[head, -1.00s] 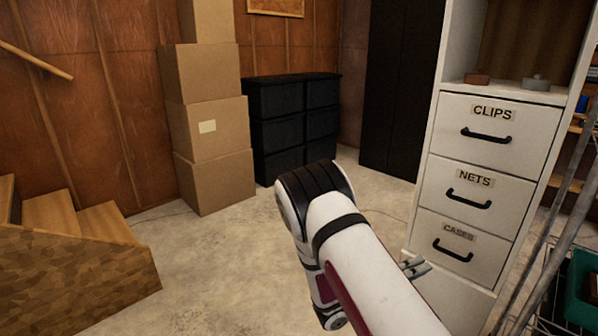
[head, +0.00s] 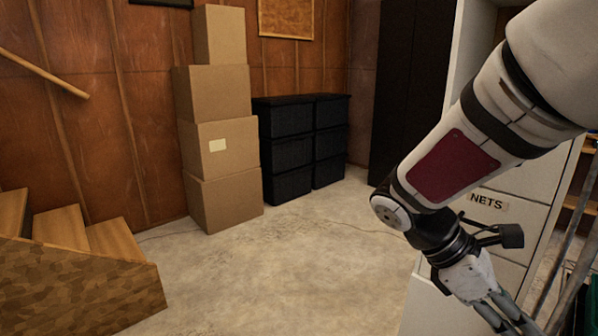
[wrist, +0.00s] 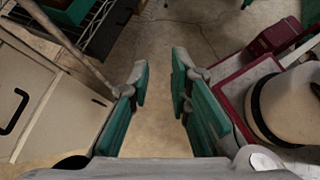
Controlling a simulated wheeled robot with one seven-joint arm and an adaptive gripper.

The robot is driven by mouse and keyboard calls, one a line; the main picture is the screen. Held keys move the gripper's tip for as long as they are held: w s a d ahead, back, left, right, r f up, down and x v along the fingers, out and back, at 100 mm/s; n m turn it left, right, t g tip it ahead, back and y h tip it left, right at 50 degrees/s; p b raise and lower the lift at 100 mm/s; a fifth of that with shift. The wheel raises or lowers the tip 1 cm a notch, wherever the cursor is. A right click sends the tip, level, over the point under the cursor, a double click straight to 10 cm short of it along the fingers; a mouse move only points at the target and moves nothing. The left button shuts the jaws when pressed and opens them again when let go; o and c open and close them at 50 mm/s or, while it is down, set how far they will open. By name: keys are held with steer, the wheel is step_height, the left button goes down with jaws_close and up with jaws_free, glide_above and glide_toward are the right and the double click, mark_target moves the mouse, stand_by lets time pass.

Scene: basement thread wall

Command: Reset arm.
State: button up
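My arm reaches in from the upper right of the head view and bends down at its wrist. My gripper (head: 512,322) hangs at the lower right, in front of the white drawer cabinet (head: 505,180). In the wrist view the gripper's two teal-lined fingers (wrist: 159,85) stand apart with only bare floor showing between them. The gripper is open and empty. The cabinet's drawer front with a black handle (wrist: 12,112) lies to the left of the fingers. The arm hides much of the cabinet, but the NETS label (head: 487,202) shows.
Stacked cardboard boxes (head: 222,155) and black drawer units (head: 290,150) stand at the back. Wooden stairs (head: 75,260) are at the left. A wire rack (wrist: 100,25) stands beyond the cabinet in the wrist view. The concrete floor (head: 280,270) in the middle is clear.

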steer(key=s+a+r+m+t+y, duration=0.2)
steer(key=s+a+m+t+y, duration=0.5)
steer(key=s+a+m, duration=0.6)
step_height(320, 180, up, 24)
steer(key=n+t+y+p, duration=0.1)
steer(key=t+p, duration=0.1)
steer(key=p, duration=2)
steer(key=shift+s+a, duration=0.25)
steer(key=shift+s, duration=0.1)
steer(key=shift+r, duration=0.1)
